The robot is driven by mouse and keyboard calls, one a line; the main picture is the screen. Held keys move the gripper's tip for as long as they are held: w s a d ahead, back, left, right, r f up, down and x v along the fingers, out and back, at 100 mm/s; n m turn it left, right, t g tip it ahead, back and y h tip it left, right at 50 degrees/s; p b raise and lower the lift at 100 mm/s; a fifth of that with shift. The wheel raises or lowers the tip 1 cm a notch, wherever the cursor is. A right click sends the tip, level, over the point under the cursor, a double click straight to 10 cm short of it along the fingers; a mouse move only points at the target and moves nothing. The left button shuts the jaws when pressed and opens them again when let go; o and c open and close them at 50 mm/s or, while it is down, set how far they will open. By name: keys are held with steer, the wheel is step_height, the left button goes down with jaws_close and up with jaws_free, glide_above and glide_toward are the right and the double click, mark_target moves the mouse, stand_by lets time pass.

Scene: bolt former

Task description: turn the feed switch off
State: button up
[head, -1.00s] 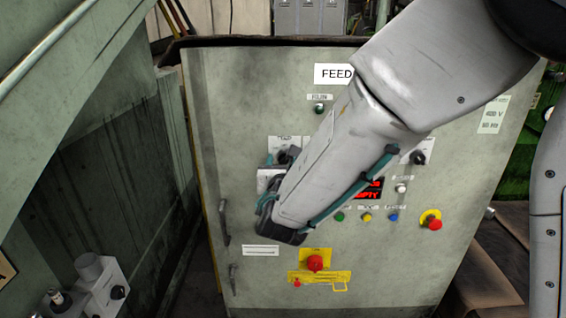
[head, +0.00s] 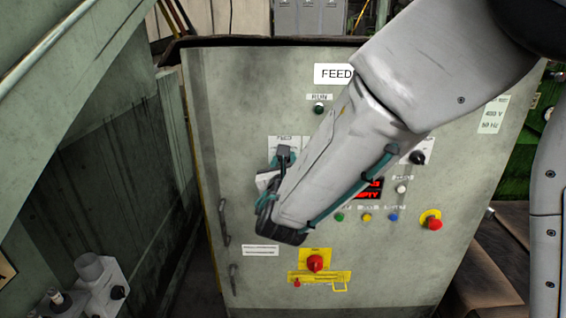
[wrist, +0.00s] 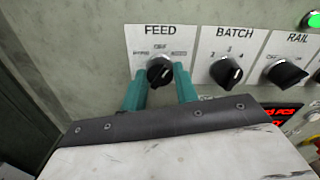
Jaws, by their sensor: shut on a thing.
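The feed switch (wrist: 160,72) is a round black knob under a white FEED label (wrist: 160,32) in the wrist view. In the head view my gripper (head: 280,160) is at the upper left part of the grey cabinet front (head: 225,120), and my arm hides the knob there.
The BATCH knob (wrist: 226,71) and RAIL knob (wrist: 288,73) sit close to the right of the feed switch. Another red button (head: 434,224) is at the right.

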steer(key=n, duration=0.5)
steer(key=shift+n, duration=0.4)
stand_by(0.4)
steer(key=o, duration=1)
steer(key=s, duration=0.7)
steer(key=shift+s+a, duration=0.15)
steer(key=shift+s, duration=0.25)
